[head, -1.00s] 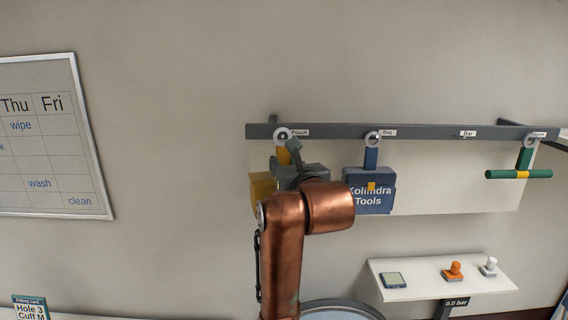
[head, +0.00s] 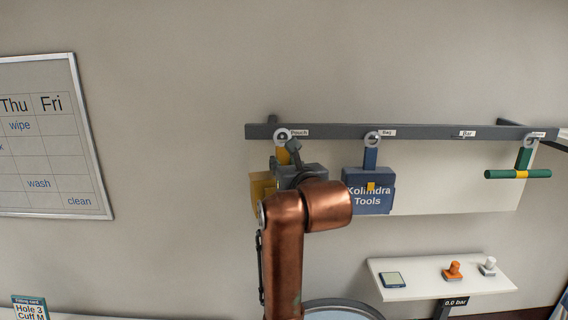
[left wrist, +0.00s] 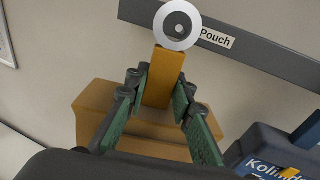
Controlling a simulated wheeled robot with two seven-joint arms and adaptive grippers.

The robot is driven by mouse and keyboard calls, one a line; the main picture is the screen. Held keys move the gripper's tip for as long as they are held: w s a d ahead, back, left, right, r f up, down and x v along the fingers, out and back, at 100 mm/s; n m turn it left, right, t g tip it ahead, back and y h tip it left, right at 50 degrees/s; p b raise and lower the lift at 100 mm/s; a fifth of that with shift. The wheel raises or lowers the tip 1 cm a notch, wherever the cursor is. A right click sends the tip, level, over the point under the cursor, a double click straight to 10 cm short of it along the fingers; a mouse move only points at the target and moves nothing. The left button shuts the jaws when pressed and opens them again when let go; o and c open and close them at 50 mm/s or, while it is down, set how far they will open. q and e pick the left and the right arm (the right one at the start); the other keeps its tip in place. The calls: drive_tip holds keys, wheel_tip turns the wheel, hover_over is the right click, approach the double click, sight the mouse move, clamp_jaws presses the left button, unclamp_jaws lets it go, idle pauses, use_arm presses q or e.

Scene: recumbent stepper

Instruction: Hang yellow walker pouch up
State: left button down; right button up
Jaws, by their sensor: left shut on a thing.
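The yellow pouch (head: 262,188) is at the left end of the wall rail, mostly behind my left arm in the head view. In the left wrist view its body (left wrist: 150,128) hangs below a yellow strap (left wrist: 165,82) with a pale ring (left wrist: 177,25) on top. The ring is in front of the rail beside the "Pouch" label (left wrist: 216,38), with a dark round spot inside it. I cannot tell for sure whether the ring is around a peg. My left gripper (left wrist: 161,77) is shut on the strap just below the ring. My right gripper is not in view.
The grey rail (head: 420,132) runs right along the wall. A blue tool bag (head: 368,190) hangs close to the right of the pouch, and a green bar (head: 518,174) further right. A white shelf (head: 425,290) with small items is below. A calendar board (head: 55,140) is left.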

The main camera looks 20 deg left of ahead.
use_arm(q)
drive_tip(key=shift+w+a+f, duration=0.1)
drive_tip(key=shift+w+f, duration=0.05)
drive_tip(key=shift+w, duration=0.25)
drive_tip(key=shift+w+a+f, duration=0.1)
drive_tip(key=shift+w, duration=0.3)
drive_tip(key=shift+w+a+f+p, duration=0.15)
drive_tip(key=shift+w+a+p, duration=0.15)
drive_tip(key=shift+w, duration=0.6)
drive_tip(key=shift+f, duration=0.1)
drive_tip(key=shift+w, duration=0.1)
drive_tip(key=shift+w+a+f, duration=0.1)
drive_tip(key=shift+w+f, duration=0.15)
drive_tip(key=shift+w, duration=0.1)
idle(0.3)
